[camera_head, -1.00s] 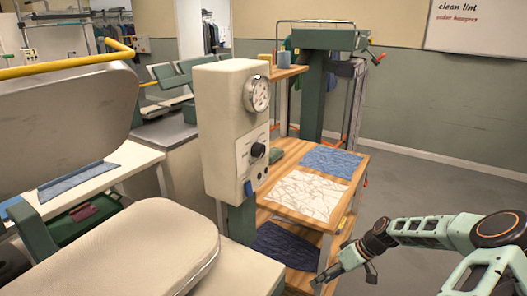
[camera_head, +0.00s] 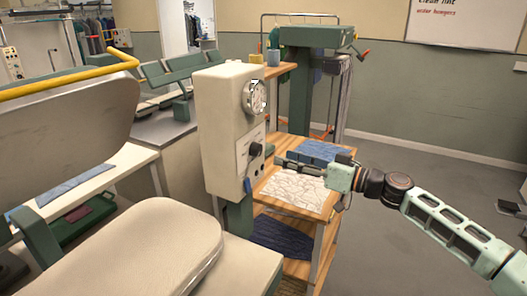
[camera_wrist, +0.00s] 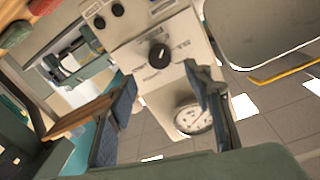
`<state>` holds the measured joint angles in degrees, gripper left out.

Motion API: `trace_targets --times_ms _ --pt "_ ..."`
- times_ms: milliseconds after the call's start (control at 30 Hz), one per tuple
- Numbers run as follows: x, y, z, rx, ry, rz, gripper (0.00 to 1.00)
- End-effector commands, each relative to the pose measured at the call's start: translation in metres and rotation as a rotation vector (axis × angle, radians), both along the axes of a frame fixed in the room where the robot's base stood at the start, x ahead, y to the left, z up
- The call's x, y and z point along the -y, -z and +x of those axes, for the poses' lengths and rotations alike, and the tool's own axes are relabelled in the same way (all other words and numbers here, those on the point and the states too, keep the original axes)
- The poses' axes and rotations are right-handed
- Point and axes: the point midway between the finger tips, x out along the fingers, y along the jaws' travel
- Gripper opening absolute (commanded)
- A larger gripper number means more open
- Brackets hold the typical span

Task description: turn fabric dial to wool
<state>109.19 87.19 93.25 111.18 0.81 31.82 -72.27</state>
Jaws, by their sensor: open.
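The fabric dial (camera_head: 255,149) is a black round knob on the white panel of the cream control box (camera_head: 222,130), below a round gauge (camera_head: 255,97). In the wrist view the dial (camera_wrist: 159,55) lies ahead between my two fingers, with a pale pointer mark on it; the printed labels around it are too blurred to read. My gripper (camera_head: 282,161) is open and empty, a little right of the dial and pointing at the panel. Its fingertips (camera_wrist: 163,84) appear apart from the knob.
Two small dark knobs (camera_wrist: 108,16) sit on the same box. A cream padded press board (camera_head: 140,250) is at front left. A wooden table (camera_head: 262,190) with a white patterned cloth (camera_head: 297,192) and blue cloth stands under my gripper. Open floor (camera_head: 410,215) lies to the right.

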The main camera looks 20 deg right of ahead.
Motion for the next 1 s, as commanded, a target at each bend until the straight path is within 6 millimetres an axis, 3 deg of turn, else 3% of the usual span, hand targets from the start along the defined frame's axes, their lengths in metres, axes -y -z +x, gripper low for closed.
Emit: trace_targets --times_ms 200,400,833,1000 --pt "-0.026 -0.001 0.036 -0.003 -0.006 0.001 0.46" --pt "-0.04 0.0 0.059 -0.002 -0.003 0.001 0.46" --pt "-0.045 0.001 0.066 -0.002 0.0 0.0 0.46" --pt "-0.045 0.001 0.066 -0.003 0.0 0.001 0.28"
